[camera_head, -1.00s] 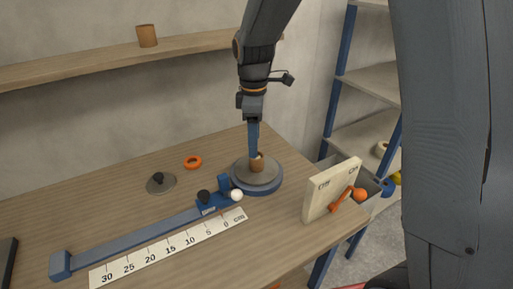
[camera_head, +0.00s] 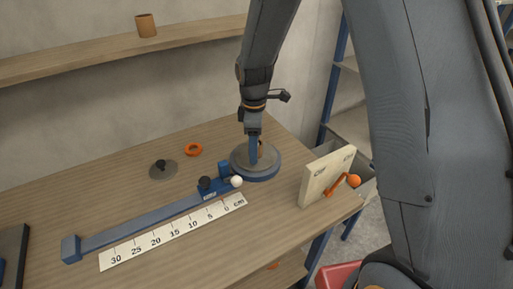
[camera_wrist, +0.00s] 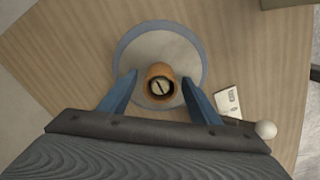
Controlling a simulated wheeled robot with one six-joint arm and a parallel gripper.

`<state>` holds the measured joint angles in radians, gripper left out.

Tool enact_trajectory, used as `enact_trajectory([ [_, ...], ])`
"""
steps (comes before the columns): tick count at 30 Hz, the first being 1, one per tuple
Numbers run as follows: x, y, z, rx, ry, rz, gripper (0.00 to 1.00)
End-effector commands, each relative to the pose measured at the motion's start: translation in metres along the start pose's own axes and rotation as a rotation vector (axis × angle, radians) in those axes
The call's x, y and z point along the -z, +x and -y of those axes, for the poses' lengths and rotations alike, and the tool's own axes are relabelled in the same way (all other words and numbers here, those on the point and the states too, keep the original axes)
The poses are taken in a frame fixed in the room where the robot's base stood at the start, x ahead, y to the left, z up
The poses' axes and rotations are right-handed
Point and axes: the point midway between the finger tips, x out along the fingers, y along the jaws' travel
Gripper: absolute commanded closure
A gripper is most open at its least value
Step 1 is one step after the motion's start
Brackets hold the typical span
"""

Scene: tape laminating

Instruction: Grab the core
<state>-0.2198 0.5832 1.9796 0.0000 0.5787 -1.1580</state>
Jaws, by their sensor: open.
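A brown cardboard core (camera_wrist: 153,72) stands on the round grey plate with a blue rim (camera_wrist: 131,52), with a slotted shaft end inside its hole. In the head view the core (camera_head: 261,149) is mostly hidden behind my fingers, and the plate (camera_head: 268,168) sits on the table. My gripper (camera_wrist: 159,77) is open, with one blue finger on each side of the core and a gap on both sides. In the head view my gripper (camera_head: 253,153) points down over the plate. Another brown core (camera_head: 146,26) stands on the wall shelf.
A blue rail (camera_head: 140,228) with a white-knobbed stop and a ruler (camera_head: 172,232) lies left of the plate. A grey disc (camera_head: 163,170) and orange ring (camera_head: 193,149) lie behind it. An upright board (camera_head: 322,176) stands at the right edge. The left table is mostly clear.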

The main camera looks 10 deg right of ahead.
Motion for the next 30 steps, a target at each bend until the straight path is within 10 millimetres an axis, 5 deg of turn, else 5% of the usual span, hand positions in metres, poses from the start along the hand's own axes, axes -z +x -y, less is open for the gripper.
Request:
enact_trajectory([
  [2,0.0,0.0,0.0,0.0,0.001,0.0,0.46],
  [9,-0.001,0.0,0.0,0.0,0.001,0.0,0.86],
  [20,0.001,-0.007,-0.001,-0.002,0.0,-0.001,0.86],
  [30,0.001,-0.062,-0.002,-0.005,0.0,-0.002,0.86],
])
